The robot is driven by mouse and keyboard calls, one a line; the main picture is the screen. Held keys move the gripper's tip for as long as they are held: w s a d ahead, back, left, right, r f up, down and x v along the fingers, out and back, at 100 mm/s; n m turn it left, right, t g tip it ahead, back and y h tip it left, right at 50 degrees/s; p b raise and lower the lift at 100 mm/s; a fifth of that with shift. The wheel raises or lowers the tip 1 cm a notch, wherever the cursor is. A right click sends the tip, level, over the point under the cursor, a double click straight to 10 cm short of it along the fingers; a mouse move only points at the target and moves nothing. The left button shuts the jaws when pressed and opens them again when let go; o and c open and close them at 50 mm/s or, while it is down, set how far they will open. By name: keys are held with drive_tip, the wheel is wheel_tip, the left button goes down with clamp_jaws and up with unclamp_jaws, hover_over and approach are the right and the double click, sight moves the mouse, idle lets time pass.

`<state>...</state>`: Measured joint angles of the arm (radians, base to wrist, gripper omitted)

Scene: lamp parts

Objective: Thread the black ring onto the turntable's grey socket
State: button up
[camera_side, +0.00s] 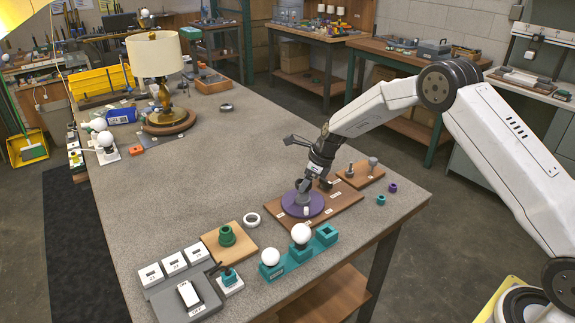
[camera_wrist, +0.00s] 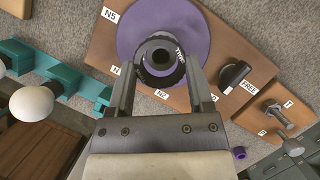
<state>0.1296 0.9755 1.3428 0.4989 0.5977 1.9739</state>
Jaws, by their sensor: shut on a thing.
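The purple turntable (camera_side: 290,208) lies on a brown wooden board at the table's right front. It also shows in the wrist view (camera_wrist: 135,32), with label tags around it. My gripper (camera_wrist: 162,60) is over the turntable, its two fingers shut on the black ring (camera_wrist: 148,70). Grey shows inside the ring's opening, where the grey socket (camera_wrist: 160,55) is. I cannot tell whether the ring is around the socket or still above it. In the side view my gripper (camera_side: 306,186) points down at the turntable's middle and largely hides the ring and socket.
A small board (camera_side: 372,174) with a grey bolt is behind. A teal holder (camera_side: 300,256) with white bulbs and a white ring (camera_side: 251,219) are near. Table left of the lamp board (camera_side: 170,128) is cluttered; the middle is clear.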

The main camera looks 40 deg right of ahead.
sight(308, 189)
drive_tip(key=shift+f, duration=0.15)
drive_tip(key=shift+f, duration=1.15)
drive_tip(key=shift+f, duration=0.55)
idle(1.4)
drive_tip(key=o, duration=0.4)
clamp_jaws()
drive_tip(key=shift+s+f, duration=0.1)
drive_tip(key=shift+f, duration=0.15)
drive_tip(key=shift+s+a+f+m+t+h, duration=0.15)
drive_tip(key=shift+m+h, duration=0.3)
drive_tip(key=shift+m, duration=0.9)
drive_tip(key=shift+a+r+m+t+h, duration=0.1)
drive_tip(key=shift+m+t+h, duration=0.25)
drive_tip(key=shift+m, duration=1)
